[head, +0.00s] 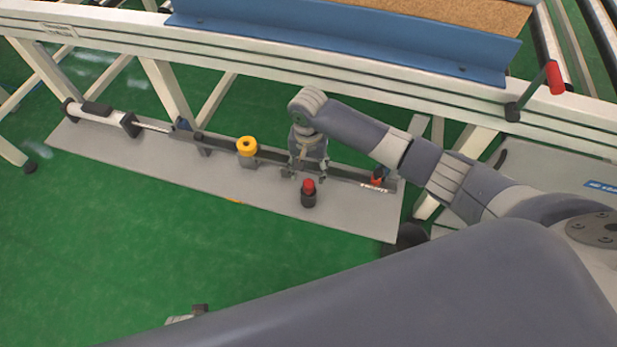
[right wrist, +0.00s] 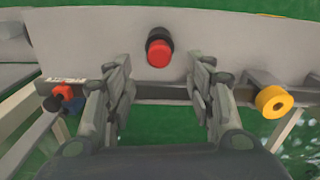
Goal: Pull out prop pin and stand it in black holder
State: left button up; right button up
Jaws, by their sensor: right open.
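A red-capped pin (head: 308,185) stands upright in a short black holder (head: 308,200) on the grey base plate, in front of the dark bar. In the right wrist view the red cap (right wrist: 158,53) and black holder (right wrist: 160,36) show beyond the fingertips. My right gripper (head: 303,174) points down over the bar, just behind the holder. Its fingers (right wrist: 158,72) are open with nothing between them. A second red and black piece (head: 376,178) sits at the bar's right end, by a white label. A small grey and dark part at the bottom may be my left gripper (head: 188,315), mostly hidden.
A yellow ring (head: 246,147) sits on the bar left of my right gripper. A cylinder with a rod (head: 120,120) lies at the plate's left end. The white frame beam (head: 330,75) and blue rail (head: 350,38) run behind. A red-handled lever (head: 553,78) stands at right.

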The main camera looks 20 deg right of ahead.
jog(key=shift+r, duration=2.3)
